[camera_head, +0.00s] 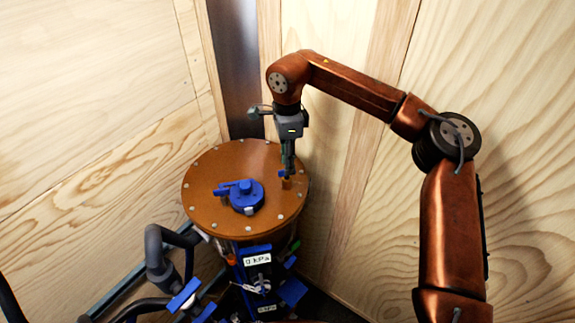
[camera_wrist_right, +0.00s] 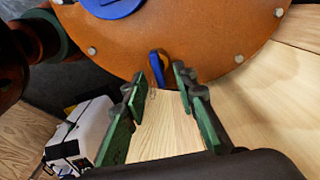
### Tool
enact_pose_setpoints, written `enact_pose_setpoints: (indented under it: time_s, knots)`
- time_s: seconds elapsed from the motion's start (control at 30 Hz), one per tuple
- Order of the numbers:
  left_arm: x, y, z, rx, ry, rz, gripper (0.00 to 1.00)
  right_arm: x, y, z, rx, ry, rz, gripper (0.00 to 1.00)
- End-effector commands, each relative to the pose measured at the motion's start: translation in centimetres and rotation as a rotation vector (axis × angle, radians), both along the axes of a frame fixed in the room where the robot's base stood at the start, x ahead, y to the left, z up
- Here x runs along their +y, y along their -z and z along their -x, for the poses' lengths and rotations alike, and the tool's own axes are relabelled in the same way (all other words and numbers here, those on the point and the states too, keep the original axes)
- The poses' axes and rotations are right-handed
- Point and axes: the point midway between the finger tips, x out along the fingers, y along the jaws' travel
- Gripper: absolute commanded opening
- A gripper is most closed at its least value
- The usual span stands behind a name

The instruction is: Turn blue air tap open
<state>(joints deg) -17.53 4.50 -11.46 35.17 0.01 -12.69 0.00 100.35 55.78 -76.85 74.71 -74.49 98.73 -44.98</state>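The blue air tap (camera_head: 281,174) is a small blue handle near the right edge of the round orange-brown lid (camera_head: 215,165). In the right wrist view the tap (camera_wrist_right: 156,64) stands upright at the lid's rim. My right gripper (camera_head: 288,168) points down at the tap from above. In the wrist view the right gripper (camera_wrist_right: 159,76) is open, its green-sided fingers apart, with the tap between or just beyond the tips. I cannot tell whether a finger touches it. My left gripper is not in view.
A larger blue fitting (camera_head: 244,194) sits on the middle of the bolted lid. Wooden walls (camera_head: 510,130) close in behind. A white box (camera_wrist_right: 88,130) shows in the wrist view.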

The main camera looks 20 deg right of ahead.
Motion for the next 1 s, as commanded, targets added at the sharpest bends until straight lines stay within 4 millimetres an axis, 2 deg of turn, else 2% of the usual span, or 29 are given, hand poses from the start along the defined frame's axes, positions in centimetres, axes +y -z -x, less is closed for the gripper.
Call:
enact_pose_setpoints:
  time_s: [0.2, 0.5, 0.87, 1.0]
  knots:
    - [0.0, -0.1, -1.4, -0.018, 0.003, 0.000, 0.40, -0.1, 1.9, 0.0, 0.000, 0.001, -0.001, 0.26]
    - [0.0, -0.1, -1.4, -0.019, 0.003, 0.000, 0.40, -0.1, 2.2, 0.1, 0.000, 0.002, -0.001, 0.26]
    - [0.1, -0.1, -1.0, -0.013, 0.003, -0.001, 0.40, -0.1, 2.2, 0.1, 0.000, 0.002, -0.001, 0.01]
    - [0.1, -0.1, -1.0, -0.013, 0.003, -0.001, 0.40, -0.1, 2.2, 0.1, 0.000, 0.002, -0.001, 0.00]
